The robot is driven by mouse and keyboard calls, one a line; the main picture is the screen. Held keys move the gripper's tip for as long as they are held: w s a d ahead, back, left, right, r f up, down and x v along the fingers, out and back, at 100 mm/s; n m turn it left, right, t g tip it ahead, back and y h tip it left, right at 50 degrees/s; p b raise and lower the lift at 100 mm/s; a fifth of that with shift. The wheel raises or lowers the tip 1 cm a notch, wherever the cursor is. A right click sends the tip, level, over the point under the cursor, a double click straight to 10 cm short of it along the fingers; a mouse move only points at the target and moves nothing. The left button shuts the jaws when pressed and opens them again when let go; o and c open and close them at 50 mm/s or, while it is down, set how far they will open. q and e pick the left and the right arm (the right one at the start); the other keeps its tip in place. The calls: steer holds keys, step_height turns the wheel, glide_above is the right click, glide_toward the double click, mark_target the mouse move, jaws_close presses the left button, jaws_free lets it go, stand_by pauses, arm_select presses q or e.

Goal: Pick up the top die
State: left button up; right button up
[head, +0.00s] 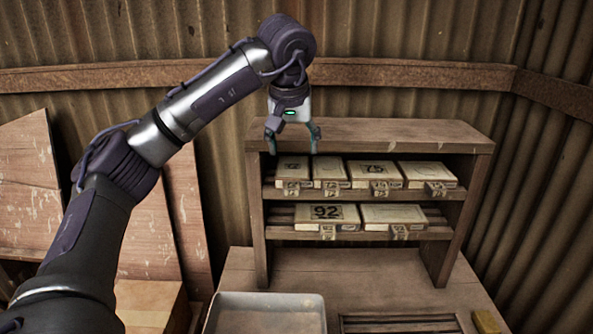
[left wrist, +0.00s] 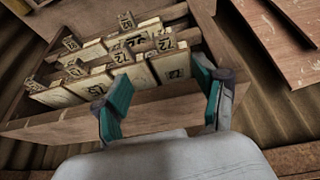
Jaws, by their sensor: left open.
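Flat pale dies with dark marks sit on a two-tier wooden rack. Several stand in a row on the upper tier, the leftmost die (head: 292,169) being nearest my gripper. Two lie on the lower tier; the left one, marked 92 (head: 327,214), is beside a plainer one (head: 394,215). Which is the top die I cannot tell. My left gripper (head: 293,140) is open and empty at the rack's upper left, fingers pointing down. In the left wrist view my left gripper (left wrist: 161,78) shows teal fingers spread apart, with a marked die (left wrist: 175,72) beyond them. My right gripper is out of view.
The wooden rack (head: 375,131) has a solid top board and side walls. Small tags hang at its tier edges. A pale metal tray (head: 265,312) and a dark slotted panel (head: 400,324) are on the bench below. Boards lean at left against corrugated walls.

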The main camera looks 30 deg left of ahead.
arm_select(q)
steer(key=p, duration=0.2)
glide_above(291, 184)
steer(key=s, duration=0.2)
steer(key=f, duration=0.4)
steer(key=d+f, duration=0.1)
steer(key=f, duration=0.2)
steer(key=shift+w+a+f+p, duration=0.1)
steer(key=shift+w+f+p, duration=0.1)
steer(key=shift+f+p, duration=0.25)
steer(key=p+x, duration=0.1)
steer(key=x, duration=0.3)
steer(key=shift+f, duration=0.25)
steer(key=c, duration=0.4)
steer(key=shift+r, duration=0.1)
jaws_close()
